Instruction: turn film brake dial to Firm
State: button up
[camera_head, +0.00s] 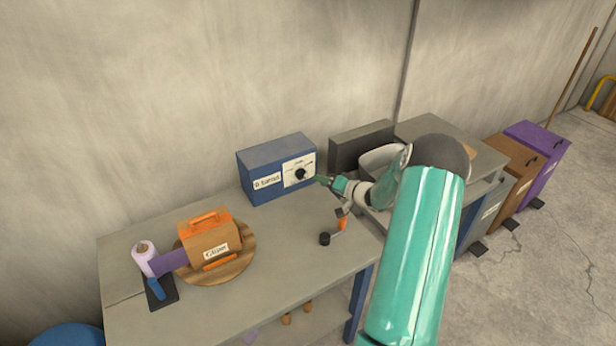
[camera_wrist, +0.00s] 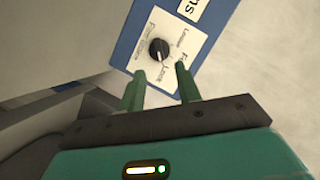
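The film brake dial is a round black knob (camera_head: 300,174) on a white labelled plate on the front of a blue box (camera_head: 262,160). In the wrist view the knob (camera_wrist: 159,50) has a pale pointer mark toward its lower edge, and the plate (camera_wrist: 178,30) carries printed words that are too small to read with certainty. My gripper (camera_head: 322,180) is close in front of the plate, to the right of the knob. In the wrist view its two green fingers (camera_wrist: 160,70) are apart with nothing between them, just short of the knob.
A brown and orange block labelled "Cliper" (camera_head: 208,243) sits on a round wooden board (camera_head: 243,262). Bins (camera_head: 530,145) stand at the right.

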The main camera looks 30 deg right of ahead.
aim_at(304, 176)
jog(key=x, duration=0.7)
jog(key=shift+w+f, duration=0.15)
jog(key=shift+w, duration=0.15)
grip_shut()
